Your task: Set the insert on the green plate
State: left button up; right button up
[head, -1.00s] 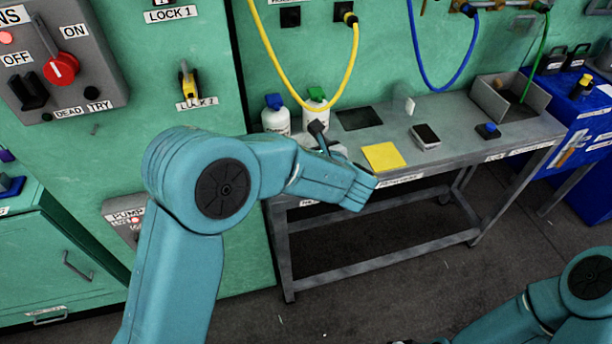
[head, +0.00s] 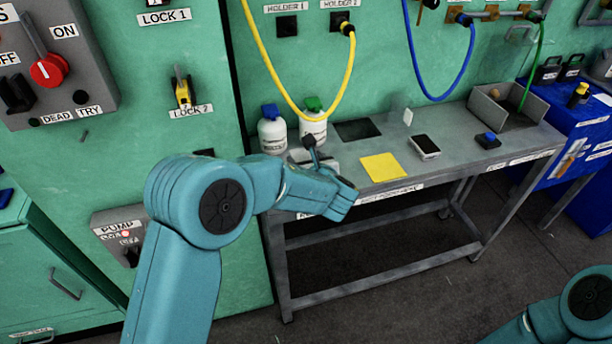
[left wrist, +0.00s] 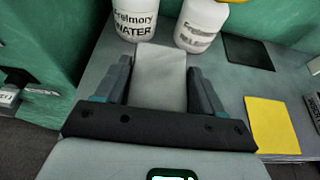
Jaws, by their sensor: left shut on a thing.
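The insert is a pale grey block (left wrist: 160,75) between the two fingers of my left gripper (left wrist: 159,66) in the left wrist view. The gripper is shut on it, over the left part of the bench, in front of two white bottles. In the head view my left forearm hides most of the gripper. A very dark green, nearly black plate (head: 357,129) lies flat at the back of the bench, right of the bottles. It also shows in the left wrist view (left wrist: 248,52), right of and beyond the insert, and looks bare. My right gripper is out of view.
White bottles with blue (head: 272,132) and green (head: 313,126) caps stand at the bench's back left. A yellow plate (head: 381,167) lies nearer the front edge. To its right are a dark-topped block (head: 424,147), a blue-knobbed piece (head: 488,140) and a grey bin (head: 507,105). A yellow hose hangs above.

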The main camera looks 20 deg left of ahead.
pick_arm(q)
notch_tip(320, 180, down, 5)
jog(key=shift+r, duration=0.3)
jog(key=o, duration=1.5)
jog(key=shift+f, duration=0.2)
jog(key=shift+c, duration=0.2)
jog(key=shift+s+r, duration=0.1)
